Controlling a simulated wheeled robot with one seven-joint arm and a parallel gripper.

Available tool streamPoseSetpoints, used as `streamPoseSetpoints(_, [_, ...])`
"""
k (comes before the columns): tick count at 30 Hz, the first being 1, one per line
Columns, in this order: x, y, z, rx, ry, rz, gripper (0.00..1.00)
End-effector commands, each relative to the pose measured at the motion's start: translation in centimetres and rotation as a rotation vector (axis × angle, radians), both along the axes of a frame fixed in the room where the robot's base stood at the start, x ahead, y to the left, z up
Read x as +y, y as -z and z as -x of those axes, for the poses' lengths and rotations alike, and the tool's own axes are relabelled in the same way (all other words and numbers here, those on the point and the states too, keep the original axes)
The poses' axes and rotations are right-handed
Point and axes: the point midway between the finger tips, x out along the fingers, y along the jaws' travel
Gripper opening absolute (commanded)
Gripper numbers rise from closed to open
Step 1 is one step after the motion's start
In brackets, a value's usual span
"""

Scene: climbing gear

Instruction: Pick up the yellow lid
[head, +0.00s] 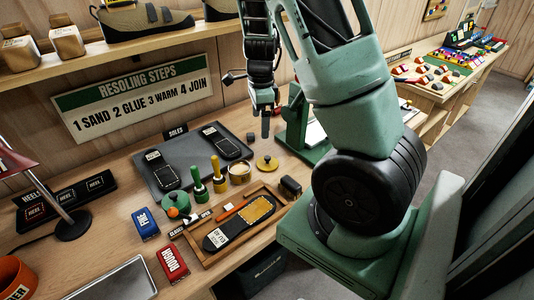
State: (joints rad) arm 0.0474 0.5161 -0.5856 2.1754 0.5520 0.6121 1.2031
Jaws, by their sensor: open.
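The yellow lid (267,163), a round disc with a small knob on top, lies flat on the wooden workbench, right of an open yellow tin (239,173). My gripper (263,126) is above and behind the lid in the picture, pointing down. It is open and empty, and apart from the lid. Its fingers partly overlap one another from this angle, so the gap between them is hard to see.
A dark tray (180,141) with black soles lies left of the lid. Green- and yellow-handled tools (219,178) stand near the tin. A wooden tray (205,257) with a sole lies in front, beside a dark cylinder (290,187). A green machine (291,130) stands close on the right.

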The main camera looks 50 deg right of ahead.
Motion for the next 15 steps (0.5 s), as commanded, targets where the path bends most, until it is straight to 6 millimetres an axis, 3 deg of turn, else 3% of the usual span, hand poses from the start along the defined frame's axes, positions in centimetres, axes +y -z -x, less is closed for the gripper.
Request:
streamPoseSetpoints(1, [-1.6, -0.5, 0.4, 0.006, 0.075, 0.016, 0.96])
streamPoseSetpoints(4, [-3.1, -0.1, 0.9, 0.009, 0.151, 0.03, 0.96])
streamPoseSetpoints(8, [-3.2, 1.8, 1.0, 0.012, 0.161, 0.031, 0.96])
streamPoseSetpoints(15, [-3.2, 6.8, 1.0, 0.013, 0.158, 0.03, 0.96])
